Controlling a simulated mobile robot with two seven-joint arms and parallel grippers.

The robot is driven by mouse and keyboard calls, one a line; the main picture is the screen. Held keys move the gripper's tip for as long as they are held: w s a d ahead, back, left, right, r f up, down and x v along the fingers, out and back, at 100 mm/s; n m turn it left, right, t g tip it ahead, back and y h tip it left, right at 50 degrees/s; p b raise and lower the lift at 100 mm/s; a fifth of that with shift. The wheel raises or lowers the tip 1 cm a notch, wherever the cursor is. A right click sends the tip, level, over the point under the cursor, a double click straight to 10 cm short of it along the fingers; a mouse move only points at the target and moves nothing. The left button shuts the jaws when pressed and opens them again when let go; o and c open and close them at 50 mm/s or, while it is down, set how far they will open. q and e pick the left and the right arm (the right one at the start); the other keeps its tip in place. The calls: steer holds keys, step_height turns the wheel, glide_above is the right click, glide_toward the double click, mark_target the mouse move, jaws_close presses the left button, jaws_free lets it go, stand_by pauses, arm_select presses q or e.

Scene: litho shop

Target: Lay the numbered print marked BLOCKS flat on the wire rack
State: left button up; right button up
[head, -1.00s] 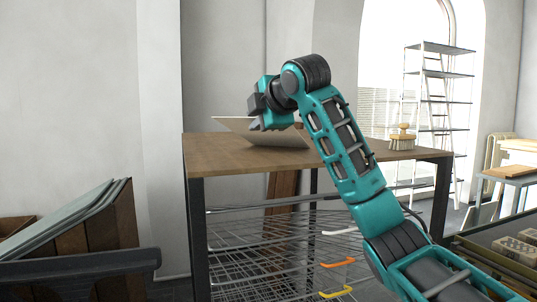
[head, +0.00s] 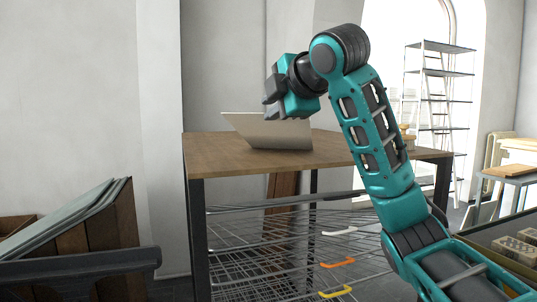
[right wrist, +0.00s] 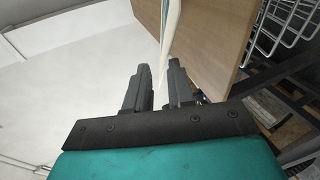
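A pale sheet, apparently the print (head: 268,132), stands tilted on the wooden tabletop with its lower edge on or near the wood. No BLOCKS marking can be read. My right gripper (head: 272,101) is at its upper edge. The wire rack (head: 265,250) is below the tabletop, with several wire shelves and white, orange and yellow handles. My left gripper is not in view.
The wooden tabletop (head: 215,155) is mostly bare at the left. A brush (head: 407,132) stands at its right, partly behind my arm. A wooden bin with leaning panels (head: 70,225) is at the left. A shelf ladder (head: 440,110) stands behind.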

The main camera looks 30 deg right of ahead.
step_height(320, 180, up, 7)
steer(key=s+p, duration=0.1)
steer(key=s, duration=0.1)
steer(key=shift+s+a, duration=0.15)
steer(key=shift+s, duration=0.25)
